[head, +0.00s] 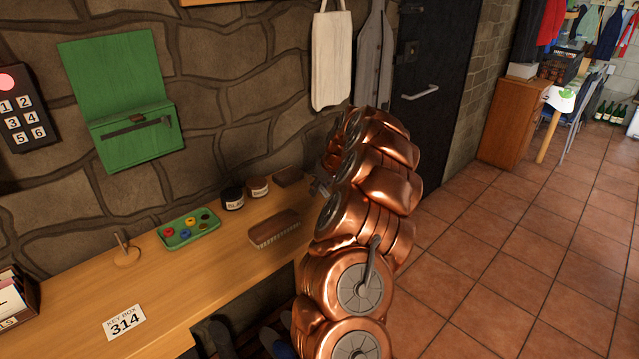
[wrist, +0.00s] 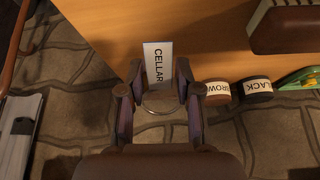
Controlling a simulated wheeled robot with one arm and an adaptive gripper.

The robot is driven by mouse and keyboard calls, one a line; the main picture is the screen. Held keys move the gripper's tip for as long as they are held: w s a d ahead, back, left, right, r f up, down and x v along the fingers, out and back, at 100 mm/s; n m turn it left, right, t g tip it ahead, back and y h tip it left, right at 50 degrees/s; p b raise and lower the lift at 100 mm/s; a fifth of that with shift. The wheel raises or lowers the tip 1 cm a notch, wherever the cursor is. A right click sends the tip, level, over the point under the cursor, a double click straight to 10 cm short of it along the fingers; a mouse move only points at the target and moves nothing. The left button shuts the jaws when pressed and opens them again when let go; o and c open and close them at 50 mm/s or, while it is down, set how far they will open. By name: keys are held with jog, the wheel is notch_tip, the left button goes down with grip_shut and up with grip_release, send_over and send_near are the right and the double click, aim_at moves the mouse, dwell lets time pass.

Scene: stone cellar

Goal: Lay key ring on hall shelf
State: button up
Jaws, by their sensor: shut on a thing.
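My gripper (wrist: 160,92) is shut on the key ring (wrist: 160,104) in the wrist view. The ring is a metal loop between the fingertips, with a white tag marked CELLAR (wrist: 158,64) beyond them. The hall shelf (head: 190,290) is a long wooden ledge along the stone wall in the head view. Its wooden top also fills the upper part of the wrist view (wrist: 130,22). In the head view my copper arm hides most of the gripper and the key ring. I cannot tell whether the tag touches the wood.
Two jars, a dark one (head: 233,199) and a brown one (head: 257,188), stand near the wall.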

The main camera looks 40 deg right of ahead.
aim_at(320, 206)
jog(key=shift+f+p, duration=0.35)
jog(key=shift+f, duration=1.8)
jog(key=o, duration=1)
jog(key=shift+o, duration=0.2)
jog(key=shift+r, duration=0.1)
jog(key=v, duration=1.1)
jog(key=shift+s+r, duration=0.2)
jog(key=shift+r, duration=0.15)
